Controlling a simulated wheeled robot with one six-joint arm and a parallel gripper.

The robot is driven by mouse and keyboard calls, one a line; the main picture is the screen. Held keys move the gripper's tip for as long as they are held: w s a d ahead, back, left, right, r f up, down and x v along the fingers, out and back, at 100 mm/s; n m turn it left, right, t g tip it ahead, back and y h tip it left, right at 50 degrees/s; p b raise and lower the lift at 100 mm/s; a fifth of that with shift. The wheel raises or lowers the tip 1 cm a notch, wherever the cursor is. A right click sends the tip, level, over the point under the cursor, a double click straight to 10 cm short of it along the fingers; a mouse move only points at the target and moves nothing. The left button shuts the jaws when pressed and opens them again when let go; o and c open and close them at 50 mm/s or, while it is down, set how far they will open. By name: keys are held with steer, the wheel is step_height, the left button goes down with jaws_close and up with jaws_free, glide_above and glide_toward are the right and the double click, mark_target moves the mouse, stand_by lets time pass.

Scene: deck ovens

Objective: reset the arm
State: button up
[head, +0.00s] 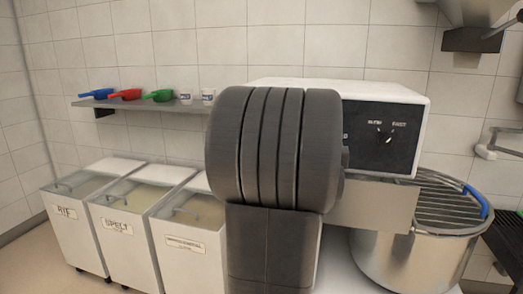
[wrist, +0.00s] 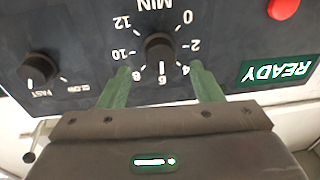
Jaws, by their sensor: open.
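My gripper (wrist: 160,70) shows in the wrist view with its two green fingers spread apart and nothing held between them. A dark control panel (wrist: 90,50) fills the top of that view, upside down. The black timer knob (wrist: 160,47), marked MIN with numbers around it, lies just beyond and between the fingertips. The fingers look clear of it, but the exact gap cannot be told. In the head view my own grey arm covers the middle, and the gripper is hidden behind it.
A white-topped machine (head: 345,90) stands behind my arm, with a metal bowl (head: 405,262) under a grate at right. The wrist view shows a speed knob (wrist: 39,68), a red button (wrist: 284,8) and a green READY sign (wrist: 277,70). Labelled bins (head: 120,235) and a shelf (head: 140,106) stand left.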

steer(key=w+d+n+p, duration=0.1)
steer(key=w+n+p, duration=0.4)
steer(key=n+p, duration=0.65)
steer(key=shift+s+a+r+m+g+y+p, duration=0.15)
steer(key=shift+s+m, duration=0.2)
steer(key=shift+s, duration=0.4)
steer(key=shift+s+a+m+g+y+p, duration=0.1)
steer(key=shift+s+m+p, duration=0.2)
steer(key=shift+s, duration=0.45)
steer(key=shift+s+a+r+m+g+y+p, duration=0.15)
steer(key=shift+s+m, duration=0.25)
steer(key=shift+s, duration=0.35)
steer(key=shift+d+f, duration=0.1)
